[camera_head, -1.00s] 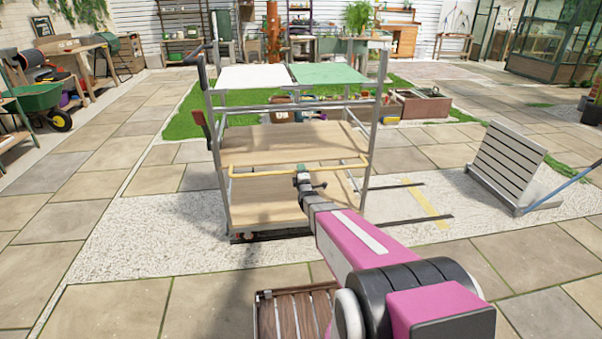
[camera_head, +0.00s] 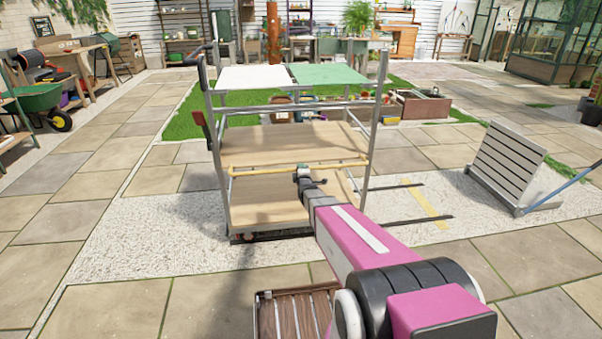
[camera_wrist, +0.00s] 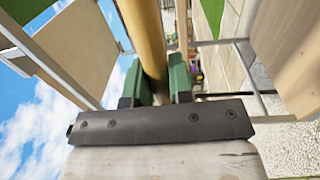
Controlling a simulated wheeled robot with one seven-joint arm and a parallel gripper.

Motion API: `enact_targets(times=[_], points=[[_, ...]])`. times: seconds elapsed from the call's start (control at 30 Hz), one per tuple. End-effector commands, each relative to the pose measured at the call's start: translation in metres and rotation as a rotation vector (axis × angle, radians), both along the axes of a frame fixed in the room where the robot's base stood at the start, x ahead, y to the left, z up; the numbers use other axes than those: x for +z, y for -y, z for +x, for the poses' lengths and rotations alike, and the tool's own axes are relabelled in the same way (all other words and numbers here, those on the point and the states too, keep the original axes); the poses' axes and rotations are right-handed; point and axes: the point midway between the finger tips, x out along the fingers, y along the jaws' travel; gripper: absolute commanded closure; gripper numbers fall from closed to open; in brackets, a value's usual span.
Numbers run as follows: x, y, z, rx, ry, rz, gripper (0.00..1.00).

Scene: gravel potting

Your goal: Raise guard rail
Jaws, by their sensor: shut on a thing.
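The guard rail is a yellow bar (camera_head: 265,170) across the near side of a grey metal cart (camera_head: 376,110), at about the height between its two wooden shelves. My gripper (camera_head: 303,170) is at the middle of the rail, reaching from the front. In the wrist view the yellow rail (camera_wrist: 146,40) runs between the green fingertips of my gripper (camera_wrist: 161,84), which are shut on it. The rail's ends by the cart posts are small in the head view, so their joints are hard to make out.
The cart has a white panel (camera_head: 252,77) and a green panel (camera_head: 326,73) on top. A slatted grey ramp (camera_head: 506,165) stands to the right on the gravel. A green wheelbarrow (camera_head: 38,100) is at the far left.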

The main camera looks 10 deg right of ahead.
Motion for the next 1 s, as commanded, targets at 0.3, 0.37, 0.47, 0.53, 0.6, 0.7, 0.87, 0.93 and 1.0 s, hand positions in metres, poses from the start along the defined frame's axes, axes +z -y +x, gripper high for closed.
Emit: enact_targets(times=[0.3,0.37,0.47,0.53,0.6,0.7,0.87,0.93,1.0], points=[[0.022,0.0,0.005,-0.001,-0.173,0.0,1.0],[0.024,0.0,0.006,-0.001,-0.2,0.0,1.0],[0.028,0.0,0.008,0.002,-0.24,0.0,1.0],[0.03,-0.001,0.009,0.005,-0.265,0.001,1.0],[0.032,-0.001,0.01,0.008,-0.29,0.001,1.0],[0.036,-0.002,0.012,0.011,-0.325,0.0,1.0],[0.04,-0.001,0.015,0.006,-0.378,0.001,1.0],[0.042,-0.001,0.016,0.003,-0.401,0.0,1.0],[0.045,0.0,0.018,-0.001,-0.424,0.0,1.0]])
